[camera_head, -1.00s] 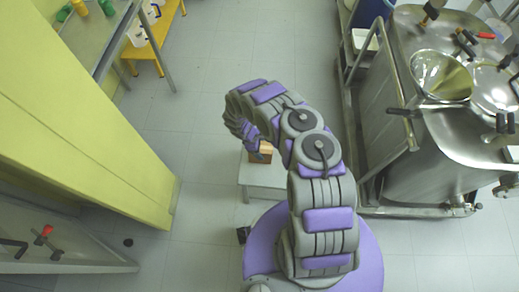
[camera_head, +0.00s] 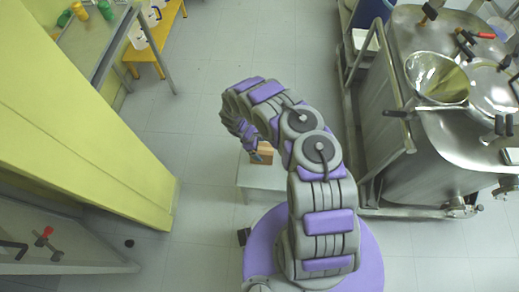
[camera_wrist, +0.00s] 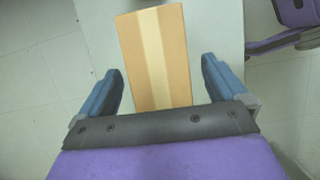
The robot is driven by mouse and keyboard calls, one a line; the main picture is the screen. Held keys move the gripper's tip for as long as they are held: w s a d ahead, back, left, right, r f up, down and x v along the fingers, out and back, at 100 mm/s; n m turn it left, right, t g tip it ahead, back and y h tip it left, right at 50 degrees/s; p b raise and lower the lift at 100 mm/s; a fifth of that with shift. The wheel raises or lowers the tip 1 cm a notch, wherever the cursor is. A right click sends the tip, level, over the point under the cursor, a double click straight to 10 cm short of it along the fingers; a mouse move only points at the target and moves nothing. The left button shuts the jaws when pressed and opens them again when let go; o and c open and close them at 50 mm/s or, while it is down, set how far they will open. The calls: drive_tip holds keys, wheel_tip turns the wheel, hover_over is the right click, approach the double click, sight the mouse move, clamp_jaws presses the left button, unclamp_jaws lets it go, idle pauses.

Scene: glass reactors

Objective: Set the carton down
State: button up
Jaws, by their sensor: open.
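The carton (camera_wrist: 153,55) is a brown box with a pale tape strip along its middle. It rests on a light grey stand (camera_wrist: 214,30) in the wrist view. In the head view the carton (camera_head: 263,153) shows partly behind my arm, on the stand (camera_head: 262,180). My gripper (camera_wrist: 159,82) is open in the wrist view, with one blue finger to each side of the carton's near end. A gap shows between each finger and the carton. In the head view my gripper (camera_head: 250,140) is beside the carton; its fingertips are hard to make out there.
A steel reactor vessel (camera_head: 440,140) with a rail frame stands at the right. A yellow-green cabinet (camera_head: 80,120) stands at the left. A yellow stool (camera_head: 160,40) and a bench with bottles (camera_head: 90,40) are at the back left. The tiled floor between is clear.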

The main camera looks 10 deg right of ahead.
drive_tip(key=p+v, duration=0.2)
drive_tip(key=v, duration=0.7)
drive_tip(key=shift+a+r, duration=0.25)
drive_tip(key=shift+r, duration=0.05)
drive_tip(key=s+d+r+m, duration=0.2)
drive_tip(key=d+r+m, duration=0.15)
drive_tip(key=r, duration=0.75)
drive_tip(key=s+d+r+m, duration=0.25)
drive_tip(key=d+r, duration=0.25)
drive_tip(key=r, duration=0.7)
drive_tip(key=s+d+r+m, duration=0.2)
drive_tip(key=d+r+m, duration=0.15)
drive_tip(key=r, duration=0.75)
drive_tip(key=s+a+r+m+y, duration=0.2)
drive_tip(key=s+r+m, duration=0.1)
drive_tip(key=s+r, duration=0.95)
drive_tip(key=s+a+y, duration=0.1)
drive_tip(key=s+a, duration=0.2)
drive_tip(key=s, duration=0.5)
drive_tip(key=s+a+r+m+y, duration=0.1)
drive_tip(key=s+a, duration=0.2)
drive_tip(key=s, duration=0.6)
drive_tip(key=shift+r, duration=0.25)
drive_tip(key=shift+d+m, duration=0.1)
drive_tip(key=shift+m, duration=0.15)
